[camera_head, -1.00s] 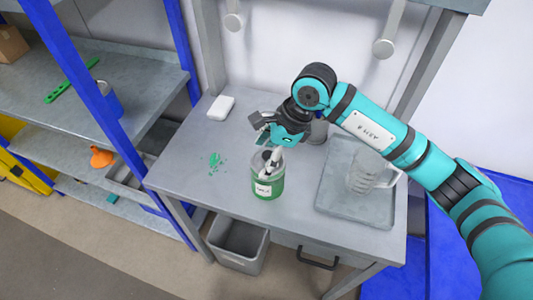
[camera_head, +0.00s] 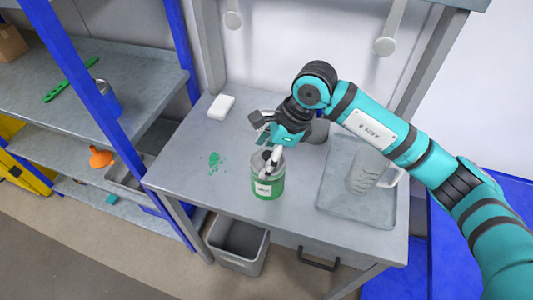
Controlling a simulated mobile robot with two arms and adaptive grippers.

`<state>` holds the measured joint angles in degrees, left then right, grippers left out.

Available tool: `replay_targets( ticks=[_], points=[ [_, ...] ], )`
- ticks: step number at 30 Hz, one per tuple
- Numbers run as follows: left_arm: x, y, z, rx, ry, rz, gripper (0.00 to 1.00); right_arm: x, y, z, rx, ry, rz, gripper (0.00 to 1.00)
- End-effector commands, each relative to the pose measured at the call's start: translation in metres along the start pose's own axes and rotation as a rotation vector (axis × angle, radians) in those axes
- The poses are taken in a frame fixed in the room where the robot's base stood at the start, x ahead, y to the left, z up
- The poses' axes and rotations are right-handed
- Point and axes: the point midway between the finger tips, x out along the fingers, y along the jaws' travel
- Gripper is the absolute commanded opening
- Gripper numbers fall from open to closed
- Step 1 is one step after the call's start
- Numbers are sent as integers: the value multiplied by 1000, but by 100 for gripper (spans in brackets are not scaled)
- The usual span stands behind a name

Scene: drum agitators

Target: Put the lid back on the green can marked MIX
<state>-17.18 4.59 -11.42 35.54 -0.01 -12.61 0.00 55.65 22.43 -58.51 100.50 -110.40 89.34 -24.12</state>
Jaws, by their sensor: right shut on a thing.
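The green can (camera_head: 268,188) with a white label stands upright near the front middle of the grey workbench. The label's lettering is too small to read. My right gripper (camera_head: 270,164) points down at the can's mouth from behind. It is shut on a small pale thing there, partly hidden by the fingers; I cannot tell whether it is the lid or something in the can. A round grey thing (camera_head: 319,132) shows behind the gripper, partly hidden by my arm; I cannot tell if it is a lid. My left gripper is not in view.
A grey tray (camera_head: 335,198) with a clear measuring jug (camera_head: 365,174) is at the bench's right. A white block (camera_head: 221,107) and green spatter (camera_head: 214,162) are to the left. A grey bin (camera_head: 238,246) stands below. Blue-framed shelves (camera_head: 135,85) are at left.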

Motion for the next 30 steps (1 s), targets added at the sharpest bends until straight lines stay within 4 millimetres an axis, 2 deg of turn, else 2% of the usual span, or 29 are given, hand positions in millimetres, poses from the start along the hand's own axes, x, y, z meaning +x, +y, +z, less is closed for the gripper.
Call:
replay_targets(
  ticks=[30],
  points=[
    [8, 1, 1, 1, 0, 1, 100, 0, 0, 0, 1, 0, 0, 51]
  ],
)
